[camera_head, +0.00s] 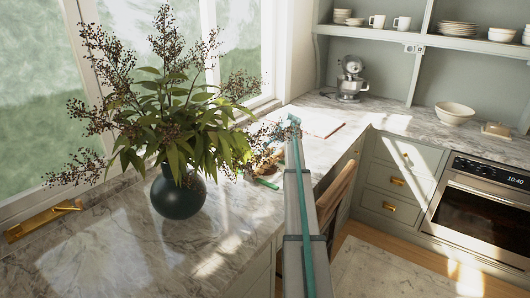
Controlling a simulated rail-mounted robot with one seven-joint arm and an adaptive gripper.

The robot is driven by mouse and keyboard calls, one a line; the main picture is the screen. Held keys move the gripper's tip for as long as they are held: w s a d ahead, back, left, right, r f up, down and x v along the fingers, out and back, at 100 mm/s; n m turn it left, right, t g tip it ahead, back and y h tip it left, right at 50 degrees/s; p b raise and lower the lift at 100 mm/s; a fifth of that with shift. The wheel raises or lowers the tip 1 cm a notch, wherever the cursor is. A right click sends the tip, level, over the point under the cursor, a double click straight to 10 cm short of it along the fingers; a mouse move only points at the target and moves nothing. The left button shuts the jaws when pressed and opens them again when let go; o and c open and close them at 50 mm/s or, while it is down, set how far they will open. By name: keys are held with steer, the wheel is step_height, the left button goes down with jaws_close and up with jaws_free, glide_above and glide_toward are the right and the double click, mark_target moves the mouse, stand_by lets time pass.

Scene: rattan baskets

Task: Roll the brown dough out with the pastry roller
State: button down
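My arm reaches away from me along the counter. Its far end (292,121) is small and teal, and I cannot make out the fingers or whether they hold anything. A brownish patch (264,164) shows on the counter left of my arm, partly behind the plant; it may be the brown dough, but I cannot be sure. A short green bar-like thing (266,183) lies just in front of it, and I cannot tell whether it is part of the pastry roller. No roller shows clearly.
A dark round vase (178,192) with a wide, leafy plant stands on the marble counter (130,250), left of my arm. A pale flat sheet or board (322,123) lies beyond. A wooden chair (337,196) is at right. A mixer (350,80) and bowl (454,113) stand farther back.

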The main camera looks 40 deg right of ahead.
steer(key=shift+s+d, duration=0.25)
steer(key=shift+s, duration=0.6)
steer(key=shift+s+d, duration=0.25)
steer(key=shift+s, duration=0.55)
steer(key=shift+w+a, duration=0.35)
steer(key=shift+w, duration=0.9)
steer(key=shift+w+a, duration=0.4)
steer(key=shift+w, duration=0.8)
steer(key=shift+w+a, duration=0.35)
steer(key=shift+w, duration=0.9)
steer(key=shift+r, duration=0.1)
step_height(320, 180, up, 7)
steer(key=p, duration=0.2)
steer(key=shift+p, duration=0.3)
